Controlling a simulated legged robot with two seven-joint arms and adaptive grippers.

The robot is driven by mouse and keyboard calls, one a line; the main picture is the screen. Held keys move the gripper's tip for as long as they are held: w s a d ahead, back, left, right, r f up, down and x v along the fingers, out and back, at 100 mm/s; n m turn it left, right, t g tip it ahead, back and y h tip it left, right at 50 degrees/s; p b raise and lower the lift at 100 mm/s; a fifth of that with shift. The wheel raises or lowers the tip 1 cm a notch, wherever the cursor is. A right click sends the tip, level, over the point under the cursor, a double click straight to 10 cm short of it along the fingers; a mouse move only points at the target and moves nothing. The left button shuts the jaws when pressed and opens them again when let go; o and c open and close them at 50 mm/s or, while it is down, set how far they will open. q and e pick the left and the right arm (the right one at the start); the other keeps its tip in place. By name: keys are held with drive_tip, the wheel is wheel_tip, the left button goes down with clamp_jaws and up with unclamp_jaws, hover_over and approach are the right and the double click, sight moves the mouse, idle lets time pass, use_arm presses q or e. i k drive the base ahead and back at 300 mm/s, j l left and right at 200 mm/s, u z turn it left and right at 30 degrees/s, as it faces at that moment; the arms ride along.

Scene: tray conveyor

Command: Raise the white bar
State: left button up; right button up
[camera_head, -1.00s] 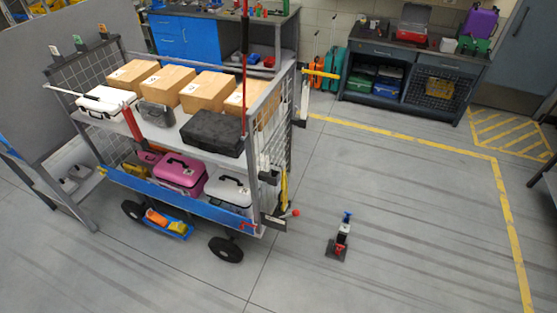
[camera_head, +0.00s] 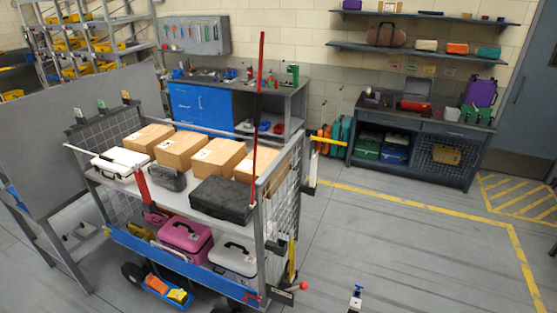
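A thin white bar (camera_head: 80,151) sticks out at the upper left of the cart (camera_head: 170,255), level with its top shelf. It slopes down to the right past a white case (camera_head: 120,163), towards a red upright piece (camera_head: 142,186) at the cart's near side. I cannot tell how the bar is joined to the cart. A tall upright pole (camera_head: 260,75), red above and dark lower down, stands at the cart's right part. Neither of my grippers is in view.
The cart carries cardboard boxes (camera_head: 187,150), a black case (camera_head: 222,199) and a pink case (camera_head: 186,238). A grey panel (camera_head: 80,130) stands at its left. Workbenches (camera_head: 420,125) line the back wall. The floor right of the cart is mostly clear, with a small blue-topped device (camera_head: 357,292).

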sight(109, 159)
drive_tip(key=u, duration=0.9)
